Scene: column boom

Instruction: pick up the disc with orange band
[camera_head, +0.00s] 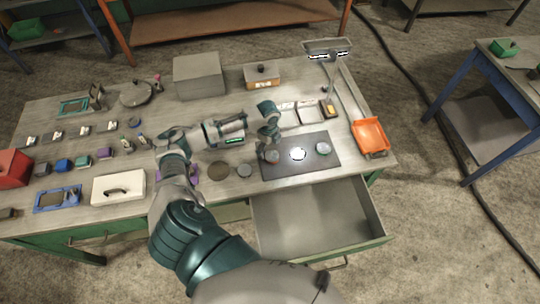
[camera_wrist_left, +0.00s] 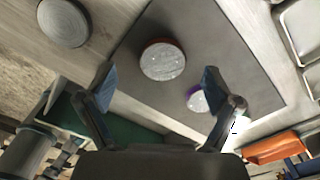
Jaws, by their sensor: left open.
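The disc with the orange band (camera_wrist_left: 162,62) has a speckled grey top and lies on a dark mat (camera_wrist_left: 225,45). In the head view the likely same disc (camera_head: 272,156) sits at the mat's left end, close to my left gripper (camera_head: 269,136). In the left wrist view my left gripper (camera_wrist_left: 157,84) is open and empty. The disc shows beyond and between its fingertips, apart from them. A smaller-looking disc with a purple band (camera_wrist_left: 197,101) lies near the right finger. My right gripper is not in view.
A green-banded disc (camera_head: 323,148) is at the mat's right. Plain grey discs (camera_head: 245,170) lie left of the mat. An open drawer (camera_head: 315,220) juts out in front. An orange tray (camera_head: 370,136) is at the right, and white trays (camera_head: 308,112) stand behind the mat.

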